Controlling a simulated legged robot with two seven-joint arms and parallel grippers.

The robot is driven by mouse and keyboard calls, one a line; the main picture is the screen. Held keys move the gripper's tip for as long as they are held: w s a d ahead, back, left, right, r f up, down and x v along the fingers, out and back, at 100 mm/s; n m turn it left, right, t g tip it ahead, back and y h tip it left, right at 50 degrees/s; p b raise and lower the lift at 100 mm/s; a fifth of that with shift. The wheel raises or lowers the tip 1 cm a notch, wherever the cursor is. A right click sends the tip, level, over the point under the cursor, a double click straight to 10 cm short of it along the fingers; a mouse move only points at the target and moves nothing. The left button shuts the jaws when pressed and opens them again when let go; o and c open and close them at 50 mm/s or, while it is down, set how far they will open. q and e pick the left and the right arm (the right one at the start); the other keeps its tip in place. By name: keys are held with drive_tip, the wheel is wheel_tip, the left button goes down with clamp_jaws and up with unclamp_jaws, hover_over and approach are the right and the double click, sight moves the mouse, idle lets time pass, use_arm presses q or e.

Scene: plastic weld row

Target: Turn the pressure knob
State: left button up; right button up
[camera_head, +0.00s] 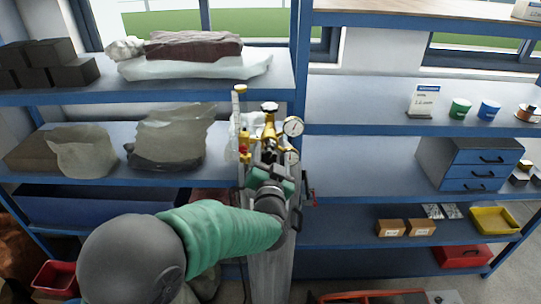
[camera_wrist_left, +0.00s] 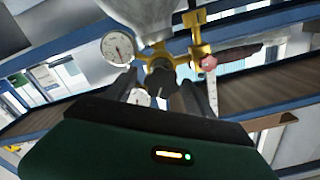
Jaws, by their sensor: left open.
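The brass regulator (camera_head: 270,131) stands on top of a pale gas cylinder (camera_head: 270,275) in front of the shelves, with two round white gauges. The upper gauge (camera_head: 293,126) is clear of my arm; the lower one (camera_head: 291,157) is close to my gripper. My left gripper (camera_head: 268,168) is open just in front of the regulator. In the left wrist view, a dark pressure knob (camera_wrist_left: 160,79) sits between the two spread fingers; whether they touch it I cannot tell. A gauge (camera_wrist_left: 117,48) and a small red knob (camera_wrist_left: 208,63) flank it. My right gripper is out of view.
A clear flow tube (camera_head: 238,115) rises left of the regulator. Shelves behind hold wrapped bundles (camera_head: 168,138), a blue drawer cabinet (camera_head: 470,165), cups (camera_head: 459,108) and a yellow bin (camera_head: 493,220). A red bin (camera_head: 56,278) lies low at left. The middle shelf right of the regulator is mostly clear.

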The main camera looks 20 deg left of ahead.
use_arm(q)
drive_tip(key=shift+s+d+f, duration=0.1)
drive_tip(key=shift+s+f, duration=0.05)
drive_tip(key=shift+s, duration=0.1)
drive_tip(key=b+v, duration=0.3)
drive_tip(key=v, duration=0.3)
drive_tip(key=shift+f, duration=0.15)
drive_tip(key=b, duration=0.2)
approach(271, 160)
drive_tip(key=v, duration=0.6)
drive_tip(key=shift+r, duration=0.35)
